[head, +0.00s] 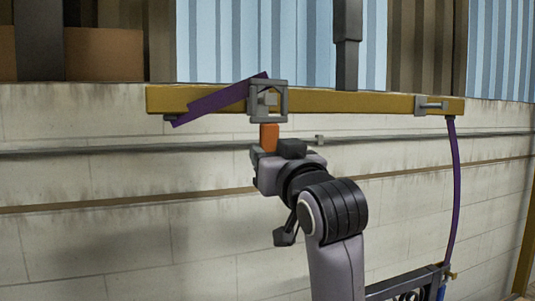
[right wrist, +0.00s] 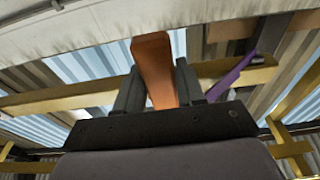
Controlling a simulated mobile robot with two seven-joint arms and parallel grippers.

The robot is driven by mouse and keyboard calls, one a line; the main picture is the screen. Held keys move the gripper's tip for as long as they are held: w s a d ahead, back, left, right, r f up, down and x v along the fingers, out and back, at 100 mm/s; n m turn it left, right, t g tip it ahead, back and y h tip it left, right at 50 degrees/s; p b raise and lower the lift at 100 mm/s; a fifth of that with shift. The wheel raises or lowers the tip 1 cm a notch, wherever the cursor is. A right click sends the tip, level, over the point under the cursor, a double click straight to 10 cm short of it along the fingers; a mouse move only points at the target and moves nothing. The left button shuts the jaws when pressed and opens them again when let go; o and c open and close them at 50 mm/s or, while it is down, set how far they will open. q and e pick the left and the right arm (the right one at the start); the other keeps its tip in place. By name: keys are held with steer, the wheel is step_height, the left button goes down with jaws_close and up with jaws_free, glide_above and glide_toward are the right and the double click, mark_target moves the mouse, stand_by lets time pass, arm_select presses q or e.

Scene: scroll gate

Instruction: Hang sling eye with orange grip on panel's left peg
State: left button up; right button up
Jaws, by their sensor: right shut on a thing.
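The sling eye (head: 283,100) is a grey square frame, in front of the yellow beam's left half in the head view. Its orange grip (head: 269,137) hangs just below it. A purple sling strap (head: 215,101) slants down-left from the eye across the beam. My right gripper (head: 275,153) is below the beam, shut on the orange grip, which stands between its fingers in the right wrist view (right wrist: 153,70). A small pale part shows inside the eye; I cannot tell whether it is a peg or whether the eye is around it. My left gripper is not in view.
The yellow beam (head: 350,103) hangs from a dark post (head: 347,50). A grey fitting (head: 430,105) sits near its right end. A second purple strap (head: 456,190) hangs down there to a dark frame (head: 405,283). A pale block wall (head: 110,240) stands behind.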

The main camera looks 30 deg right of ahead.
steer(key=shift+r+v, duration=0.2)
steer(key=shift+v, duration=0.95)
steer(key=shift+r+v, duration=0.2)
steer(key=shift+v, duration=0.95)
steer(key=shift+s, duration=0.15)
steer(key=b+v, duration=0.1)
steer(key=v, duration=0.2)
steer(key=b+v, duration=0.1)
steer(key=shift+s+a+r+b, duration=0.1)
steer(key=shift+s+r+b, duration=0.25)
steer(key=shift+s, duration=0.05)
